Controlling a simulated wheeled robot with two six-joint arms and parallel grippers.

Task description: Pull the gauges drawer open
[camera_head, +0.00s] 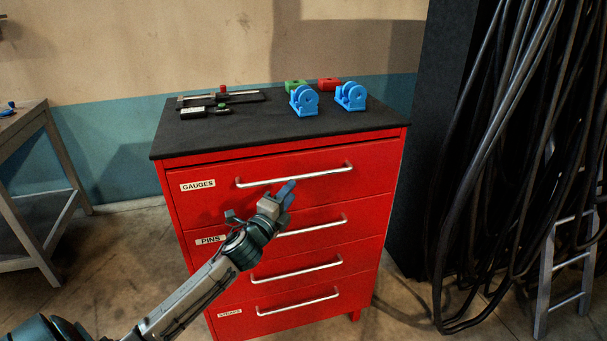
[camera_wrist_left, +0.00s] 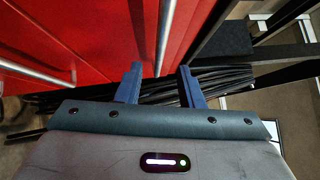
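The gauges drawer (camera_head: 225,192) is the top red drawer of the cabinet, labelled GAUGES at its left, and looks shut. Its silver bar handle (camera_head: 320,173) runs across the front. My left gripper (camera_head: 289,187) is in front of this drawer, just below the middle of the handle in the head view. In the left wrist view, its two blue fingers (camera_wrist_left: 160,72) are apart, and a silver bar (camera_wrist_left: 165,35) runs up from the gap between their tips. I cannot tell whether they touch it. My right gripper is not in view.
Black cables (camera_head: 480,170) hang at the right. A workbench (camera_head: 25,125) stands at the left. Other drawers with handles (camera_head: 297,272) lie below.

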